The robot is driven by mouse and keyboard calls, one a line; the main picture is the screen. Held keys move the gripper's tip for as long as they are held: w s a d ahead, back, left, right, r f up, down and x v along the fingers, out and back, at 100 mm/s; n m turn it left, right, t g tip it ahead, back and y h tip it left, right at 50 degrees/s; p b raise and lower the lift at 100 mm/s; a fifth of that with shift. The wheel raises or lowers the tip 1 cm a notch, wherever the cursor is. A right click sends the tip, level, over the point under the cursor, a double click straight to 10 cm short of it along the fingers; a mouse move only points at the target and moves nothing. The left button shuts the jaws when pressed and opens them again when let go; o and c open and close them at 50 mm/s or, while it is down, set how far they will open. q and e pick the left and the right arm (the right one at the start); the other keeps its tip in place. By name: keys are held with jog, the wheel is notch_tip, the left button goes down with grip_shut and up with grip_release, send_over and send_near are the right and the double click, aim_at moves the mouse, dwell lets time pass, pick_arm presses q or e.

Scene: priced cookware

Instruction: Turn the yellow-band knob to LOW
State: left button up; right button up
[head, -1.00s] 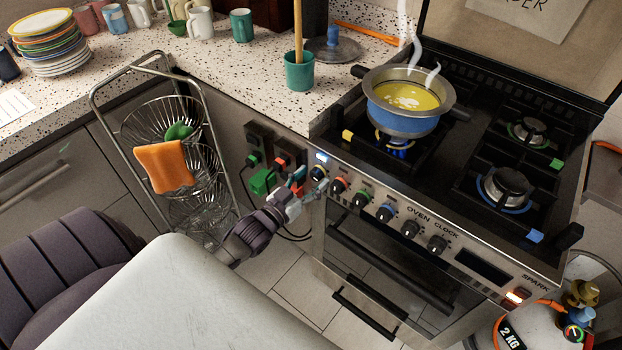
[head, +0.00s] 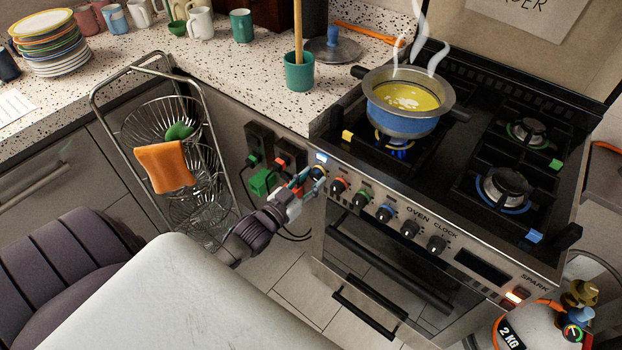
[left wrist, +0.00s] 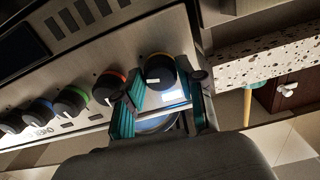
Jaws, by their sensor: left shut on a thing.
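The yellow-band knob (head: 319,172) is the leftmost knob on the oven's front panel, largely covered by my gripper in the head view. In the left wrist view the black yellow-band knob (left wrist: 160,70) sits between my teal fingers, with a short white pointer mark on its face. My left gripper (head: 312,179) is shut on this knob. The LOW marking cannot be read in either view. A blue pot (head: 405,110) of steaming yellow soup stands on the burner by the yellow tag (head: 347,135), with a blue flame under it. My right gripper is not in view.
A red-band knob (head: 339,185) sits close to the right of the gripped knob, with green and blue ones beyond. Plugs and a green box (head: 262,182) are on the cabinet side at left. A wire basket rack (head: 218,150) stands further left.

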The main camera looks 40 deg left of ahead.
pick_arm(q)
jog(key=m+p, duration=0.1)
jog(key=m, duration=0.2)
jog(key=shift+m, duration=1.9)
jog(key=o, duration=1.1)
jog(key=shift+o, duration=0.2)
jog(key=s+a, duration=0.1)
jog(key=s, duration=1.1)
